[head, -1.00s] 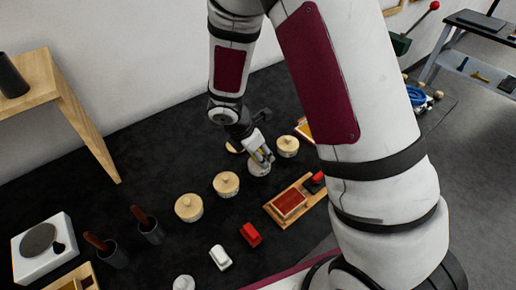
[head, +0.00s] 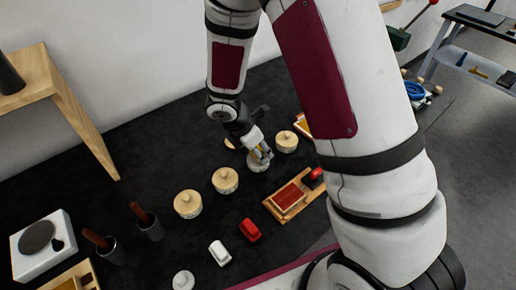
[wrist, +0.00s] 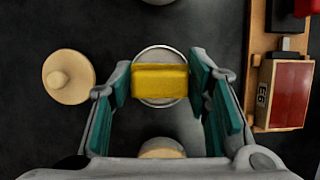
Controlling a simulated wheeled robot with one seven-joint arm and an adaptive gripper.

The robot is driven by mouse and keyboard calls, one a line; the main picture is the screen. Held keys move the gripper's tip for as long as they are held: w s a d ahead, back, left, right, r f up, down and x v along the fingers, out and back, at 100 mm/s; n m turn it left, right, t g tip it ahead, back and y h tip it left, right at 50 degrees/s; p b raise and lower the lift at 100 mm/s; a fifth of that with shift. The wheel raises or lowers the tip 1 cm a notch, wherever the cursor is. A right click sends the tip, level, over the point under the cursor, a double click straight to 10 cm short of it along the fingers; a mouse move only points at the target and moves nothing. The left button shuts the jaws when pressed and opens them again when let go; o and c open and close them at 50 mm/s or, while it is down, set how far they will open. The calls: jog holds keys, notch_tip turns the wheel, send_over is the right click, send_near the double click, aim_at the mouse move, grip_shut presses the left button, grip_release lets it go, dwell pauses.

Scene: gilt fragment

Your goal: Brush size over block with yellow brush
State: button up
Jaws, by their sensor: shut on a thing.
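My gripper (wrist: 160,85) is shut on a yellow brush (wrist: 160,80), whose broad yellow end lies between the teal finger pads. Below it is a round pot with a pale rim (wrist: 160,102); the brush covers most of its opening, so I cannot tell whether the bristles touch inside. In the head view my gripper (head: 261,156) points down at the pot (head: 256,166). A red-topped block (head: 288,197) lies on a wooden tray to the right; in the wrist view the block (wrist: 285,92) shows a dark mark on its side.
Lidded pots (head: 225,180) stand in a row around the brush's pot, one close on its right (head: 286,142). A red-handled piece (head: 313,177) sits at the tray's far end. Red (head: 249,230) and white (head: 219,252) small pieces lie in front. Dark cups (head: 150,226) stand left.

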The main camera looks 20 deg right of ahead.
aim_at(258, 147)
jog(key=shift+f, duration=0.5)
dwell(1.1)
jog(key=shift+r, duration=0.15)
jog(key=shift+r+p, duration=1.8)
jog(key=shift+r, duration=1.6)
